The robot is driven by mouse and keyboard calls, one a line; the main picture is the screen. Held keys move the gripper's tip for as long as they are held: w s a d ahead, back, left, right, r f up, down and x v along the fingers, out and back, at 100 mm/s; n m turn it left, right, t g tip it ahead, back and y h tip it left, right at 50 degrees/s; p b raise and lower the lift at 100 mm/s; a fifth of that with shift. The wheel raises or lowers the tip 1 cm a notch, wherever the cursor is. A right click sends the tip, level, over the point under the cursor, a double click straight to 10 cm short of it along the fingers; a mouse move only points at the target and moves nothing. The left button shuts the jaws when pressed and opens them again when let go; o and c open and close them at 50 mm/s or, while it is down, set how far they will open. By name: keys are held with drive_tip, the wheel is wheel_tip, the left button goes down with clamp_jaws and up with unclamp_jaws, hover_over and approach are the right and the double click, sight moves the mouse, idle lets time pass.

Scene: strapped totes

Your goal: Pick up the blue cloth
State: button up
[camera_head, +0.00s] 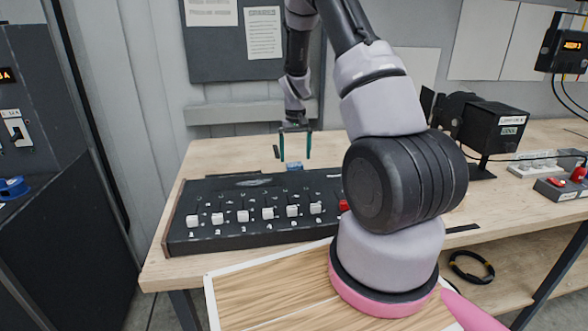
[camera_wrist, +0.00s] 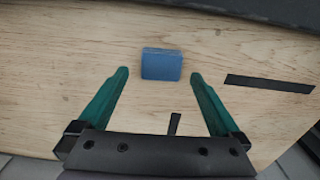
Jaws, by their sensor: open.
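The blue cloth (camera_wrist: 162,64) is a small folded block lying on the wooden table. In the wrist view it sits beyond and between the two green fingertips of my gripper (camera_wrist: 160,75), touching neither. My gripper is open and empty. In the head view my gripper (camera_head: 294,143) points down over the table behind the black switch panel. The blue cloth (camera_head: 294,166) shows there as a small patch just below the fingers, its lower part hidden by the panel's back edge.
The black panel (camera_head: 240,233) with several white switches stands on the table in front of the cloth. A black box device (camera_head: 493,128) stands to the right. Flat black strips, one of them (camera_wrist: 270,83) right of the cloth, lie on the table. Bare wood surrounds the cloth.

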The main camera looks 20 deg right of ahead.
sight(295, 164)
wheel_tip(295, 164, down, 4)
drive_tip(key=shift+a+f, duration=0.1)
drive_tip(key=c, duration=1.3)
drive_tip(key=shift+o, duration=0.2)
drive_tip(key=shift+r, duration=0.2)
wheel_tip(295, 164, up, 10)
drive_tip(key=shift+f, duration=0.1)
